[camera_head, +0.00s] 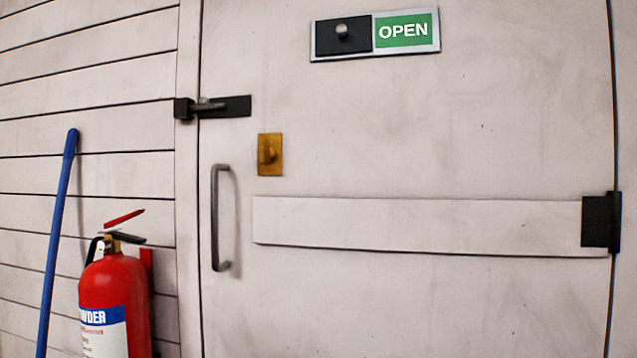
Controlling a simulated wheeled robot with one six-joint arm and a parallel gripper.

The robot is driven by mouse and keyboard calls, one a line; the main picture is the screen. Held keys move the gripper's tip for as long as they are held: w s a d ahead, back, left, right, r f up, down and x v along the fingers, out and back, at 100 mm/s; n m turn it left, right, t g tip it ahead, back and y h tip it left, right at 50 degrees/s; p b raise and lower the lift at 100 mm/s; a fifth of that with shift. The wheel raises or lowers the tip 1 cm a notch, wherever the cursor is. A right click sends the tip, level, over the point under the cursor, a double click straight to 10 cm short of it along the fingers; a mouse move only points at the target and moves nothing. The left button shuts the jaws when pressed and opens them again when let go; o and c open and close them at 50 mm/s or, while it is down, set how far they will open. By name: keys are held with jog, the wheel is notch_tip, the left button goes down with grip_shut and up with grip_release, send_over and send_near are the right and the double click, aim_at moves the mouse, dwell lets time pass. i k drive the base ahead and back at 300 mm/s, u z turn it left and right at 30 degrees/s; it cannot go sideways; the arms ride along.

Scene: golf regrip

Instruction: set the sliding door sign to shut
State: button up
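The sliding door sign (375,34) is fixed high on the pale door, right of the picture's middle. Its right half is a green panel (404,30) reading OPEN in white. The sign tilts slightly in the picture. My gripper does not show in this view.
The pale door (420,130) carries a black bolt (225,106), a brass latch (270,155), a grey pull handle (219,218) and a black hinge (600,222). A red fire extinguisher (116,295) and a blue pole (55,245) stand at the left. The area around the sign is clear.

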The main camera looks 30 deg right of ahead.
aim_at(352, 34)
jog(key=u, duration=0.45)
jog(key=k, duration=1.05)
jog(key=z, duration=0.45)
jog(key=i, duration=0.55)
jog(key=z, duration=0.5)
